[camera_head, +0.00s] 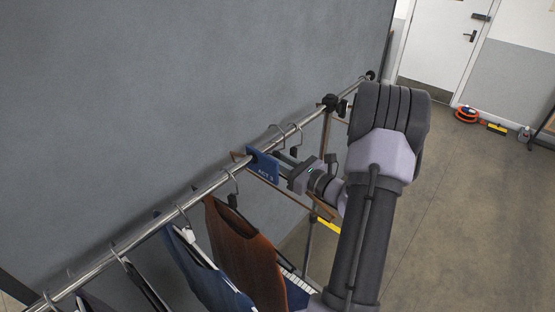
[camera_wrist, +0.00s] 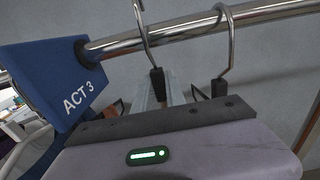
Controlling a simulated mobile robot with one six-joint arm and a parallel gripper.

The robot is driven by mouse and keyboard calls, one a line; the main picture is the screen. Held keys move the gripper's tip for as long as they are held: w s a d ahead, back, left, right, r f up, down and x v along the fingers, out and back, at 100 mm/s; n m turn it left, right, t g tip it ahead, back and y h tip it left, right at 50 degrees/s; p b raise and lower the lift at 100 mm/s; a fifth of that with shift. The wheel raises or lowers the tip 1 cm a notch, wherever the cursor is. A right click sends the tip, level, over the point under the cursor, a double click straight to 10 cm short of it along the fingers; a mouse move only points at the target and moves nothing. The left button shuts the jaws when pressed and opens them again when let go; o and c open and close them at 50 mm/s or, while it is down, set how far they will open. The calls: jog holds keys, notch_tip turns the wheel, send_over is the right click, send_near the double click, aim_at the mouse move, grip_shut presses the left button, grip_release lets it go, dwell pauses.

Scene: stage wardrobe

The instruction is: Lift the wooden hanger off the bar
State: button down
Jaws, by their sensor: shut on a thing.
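The wooden hanger (camera_head: 322,211) hangs from the metal bar (camera_head: 215,184), and its brown arm slants down below my gripper in the head view. My gripper (camera_head: 284,160) reaches in from the right, just beyond the blue ACT 3 divider (camera_head: 263,166), and is shut on the hanger near its neck. The hook still loops over the bar (camera_wrist: 200,28). My gripper's body hides much of the hanger.
A second hook (camera_wrist: 230,45) with a black collar hangs close to the right in the wrist view. The ACT 3 divider (camera_wrist: 72,85) is close on the left. A brown garment (camera_head: 243,250) and a blue garment (camera_head: 205,270) hang nearer. A grey wall (camera_head: 170,90) stands behind the bar.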

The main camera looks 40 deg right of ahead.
jog(key=shift+s+d+b, duration=0.15)
jog(key=shift+s+b, duration=0.4)
jog(key=shift+s, duration=1.45)
jog(key=shift+s+d+b, duration=0.15)
jog(key=shift+s+b, duration=0.35)
jog(key=shift+s, duration=1.5)
jog(key=shift+s, duration=0.1)
jog(key=shift+s+d, duration=0.1)
jog(key=shift+s, duration=0.25)
jog(key=s+d+p, duration=0.2)
jog(key=s+p, duration=0.2)
jog(key=s, duration=1.9)
jog(key=s+d+p, duration=0.2)
jog(key=s+p, duration=0.3)
jog(key=s, duration=1.9)
